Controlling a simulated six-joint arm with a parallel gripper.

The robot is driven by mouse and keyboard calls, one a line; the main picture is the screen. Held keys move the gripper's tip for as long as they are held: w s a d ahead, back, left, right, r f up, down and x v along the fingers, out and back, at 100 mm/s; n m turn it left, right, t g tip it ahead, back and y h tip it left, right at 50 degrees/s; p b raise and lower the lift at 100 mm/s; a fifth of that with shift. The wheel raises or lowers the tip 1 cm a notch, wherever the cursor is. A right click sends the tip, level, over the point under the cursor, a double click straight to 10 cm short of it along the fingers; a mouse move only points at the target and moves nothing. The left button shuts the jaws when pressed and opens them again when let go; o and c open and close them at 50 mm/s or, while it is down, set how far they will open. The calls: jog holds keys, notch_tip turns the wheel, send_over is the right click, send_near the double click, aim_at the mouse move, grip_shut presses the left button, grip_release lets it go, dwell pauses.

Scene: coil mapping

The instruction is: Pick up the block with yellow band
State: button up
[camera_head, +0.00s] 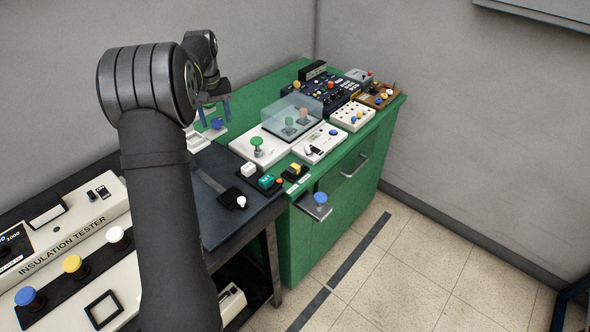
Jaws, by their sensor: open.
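A small dark block with a yellow-orange band (294,172) sits near the front edge of the green bench top. It looks like the block with yellow band, but it is small in the picture. My gripper (214,114) is at the upper left, above the left part of the bench. Its two blue fingers point down and stand apart, open, with nothing seen between them. It is well to the left of the block and apart from it. My arm hides part of the area left of the gripper.
Beside the block are a teal block (267,182) and a white block (248,169). A white box with a green knob (257,147) and a white switch panel (321,142) stand behind. A clear cover (291,113) is farther back. An insulation tester (70,245) lies left.

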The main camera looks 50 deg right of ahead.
notch_tip(320, 180, up, 5)
jog(key=shift+f, duration=0.1)
jog(key=shift+s+d+n, duration=0.15)
jog(key=shift+s+n, duration=0.15)
jog(key=shift+s, duration=0.05)
jog(key=s+d+n+h, duration=0.2)
jog(key=s+d+n, duration=0.2)
jog(key=s+n, duration=0.6)
jog(key=n+h, duration=0.2)
jog(key=n, duration=1.1)
send_over(295, 166)
jog(key=a, duration=0.3)
notch_tip(295, 166, down, 16)
jog(key=shift+s+f, duration=0.1)
jog(key=shift+s, duration=0.05)
jog(key=shift+x, duration=3.1)
jog(key=shift+d, duration=0.2)
jog(key=shift+c, duration=0.2)
